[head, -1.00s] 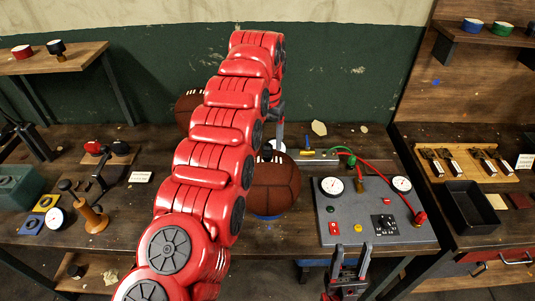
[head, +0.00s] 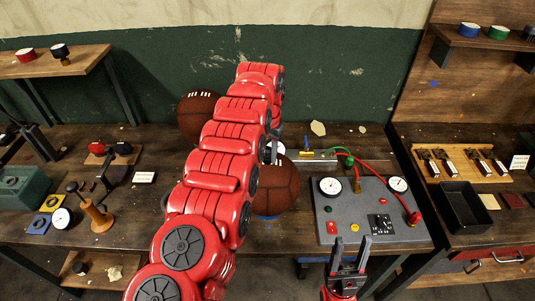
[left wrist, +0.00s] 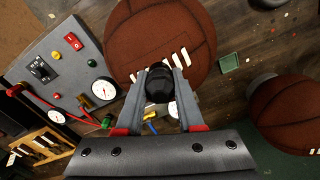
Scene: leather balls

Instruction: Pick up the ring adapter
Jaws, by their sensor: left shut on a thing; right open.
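My left gripper (head: 273,152) is above the back edge of the front brown leather ball (head: 277,188), with its arm crossing the view. In the left wrist view its fingers (left wrist: 158,78) are shut on a small black rounded piece (left wrist: 159,86), which I take to be the ring adapter. Its underside is hidden, and the large ball (left wrist: 165,35) with white laces lies behind it. In the head view the held piece is mostly hidden by the arm. My right gripper (head: 350,243) is open and empty in front of the grey gauge panel.
A second ball (head: 199,117) sits behind my left arm. The grey gauge panel (head: 370,212) with red hose is to the right. A black tray (head: 462,208) stands farther right. A wooden stand (head: 97,215) and a white gauge (head: 61,218) are at left.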

